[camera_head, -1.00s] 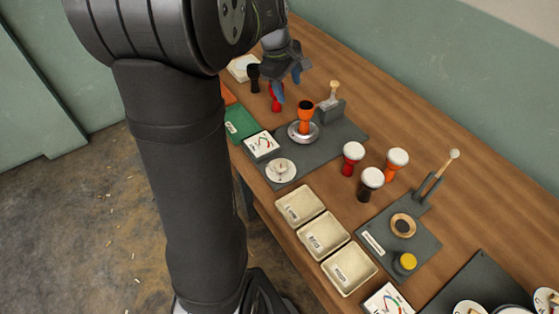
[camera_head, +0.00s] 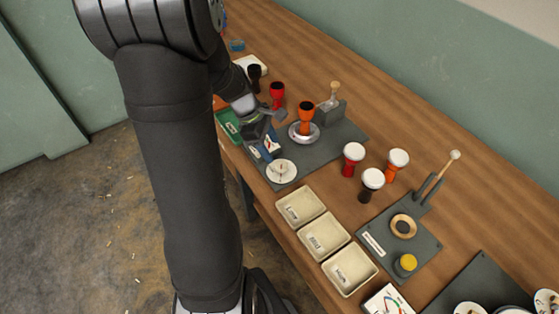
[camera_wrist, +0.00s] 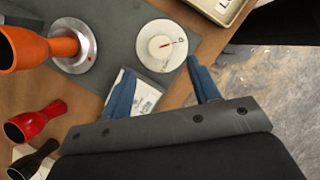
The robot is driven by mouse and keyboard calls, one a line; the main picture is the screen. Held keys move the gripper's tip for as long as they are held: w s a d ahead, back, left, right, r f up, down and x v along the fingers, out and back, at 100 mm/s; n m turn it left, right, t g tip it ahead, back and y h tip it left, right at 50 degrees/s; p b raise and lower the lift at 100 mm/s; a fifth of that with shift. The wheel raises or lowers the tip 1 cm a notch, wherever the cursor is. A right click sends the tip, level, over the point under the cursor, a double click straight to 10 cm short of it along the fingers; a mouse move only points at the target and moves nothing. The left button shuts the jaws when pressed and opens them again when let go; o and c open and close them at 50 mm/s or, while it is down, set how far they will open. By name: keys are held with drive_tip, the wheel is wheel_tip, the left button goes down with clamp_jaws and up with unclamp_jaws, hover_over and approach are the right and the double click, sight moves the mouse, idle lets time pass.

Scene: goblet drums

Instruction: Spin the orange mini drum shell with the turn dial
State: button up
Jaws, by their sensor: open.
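The orange mini drum shell (camera_head: 305,117) stands upright, open end up, on a round silver turntable (camera_head: 292,133). In the wrist view the shell (camera_wrist: 22,50) and turntable (camera_wrist: 84,58) are at the upper left. The turn dial (camera_head: 281,171) is a white disc at the front of the grey mat. In the wrist view the dial (camera_wrist: 157,57) shows a red pointer, just beyond my fingertips. My gripper (camera_head: 265,146) is open and empty. In the wrist view its blue fingers (camera_wrist: 160,82) are spread apart near the dial, not visibly touching it.
A card (camera_wrist: 146,97) lies partly behind my gripper. A red shell (camera_head: 277,93) and a black shell (camera_head: 254,76) stand behind. A grey block (camera_head: 334,112) with a wooden-handled tool is beside the turntable. Several white-topped drums and cream trays (camera_head: 300,206) are nearer.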

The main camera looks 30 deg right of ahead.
sight(281, 164)
drive_tip(key=x, duration=0.7)
drive_tip(key=shift+d+f, duration=0.1)
drive_tip(key=shift+f, duration=0.1)
drive_tip(key=c, duration=1)
